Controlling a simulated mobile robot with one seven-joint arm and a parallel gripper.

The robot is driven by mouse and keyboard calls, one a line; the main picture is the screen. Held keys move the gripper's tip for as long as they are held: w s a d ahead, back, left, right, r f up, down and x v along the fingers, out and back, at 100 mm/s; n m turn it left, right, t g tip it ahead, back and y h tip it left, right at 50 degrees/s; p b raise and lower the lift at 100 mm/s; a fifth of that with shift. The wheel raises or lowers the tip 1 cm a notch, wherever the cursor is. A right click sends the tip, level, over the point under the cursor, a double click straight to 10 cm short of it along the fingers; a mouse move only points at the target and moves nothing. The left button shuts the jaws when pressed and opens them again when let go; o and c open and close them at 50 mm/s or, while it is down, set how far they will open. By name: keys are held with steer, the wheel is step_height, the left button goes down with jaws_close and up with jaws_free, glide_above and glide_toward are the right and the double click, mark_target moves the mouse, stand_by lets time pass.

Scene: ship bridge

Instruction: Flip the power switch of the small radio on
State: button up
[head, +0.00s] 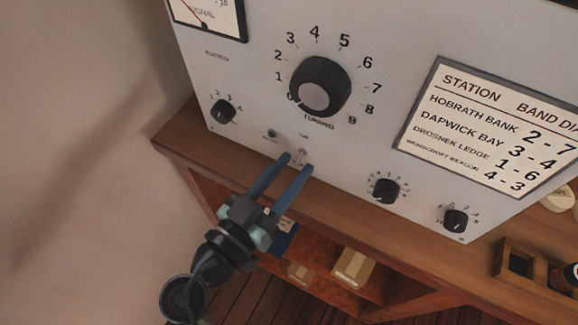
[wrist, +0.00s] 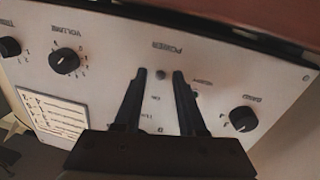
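The radio (head: 240,75) has a pale grey front panel with a large tuning knob. Its power switch (head: 301,153) is a small toggle low on the panel; it also shows as a small dark nub below the POWER label in the wrist view (wrist: 161,75). I cannot tell which way its lever points. My gripper (head: 297,161) has its two blue fingers apart, with the tips near the panel on either side of the switch. In the wrist view my gripper (wrist: 161,73) shows a gap between its fingers, with the switch in line with it. Contact is not clear.
A small greenish lamp (head: 272,134) sits left of the switch. Small dark knobs (head: 386,190) flank the area, and a station card (head: 490,125) is at right. The radio stands on a wooden shelf (head: 185,140), with boxes (head: 352,266) below and a wooden holder (head: 517,262) at right.

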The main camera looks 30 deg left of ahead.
steer(key=shift+c, duration=0.3)
jaws_close()
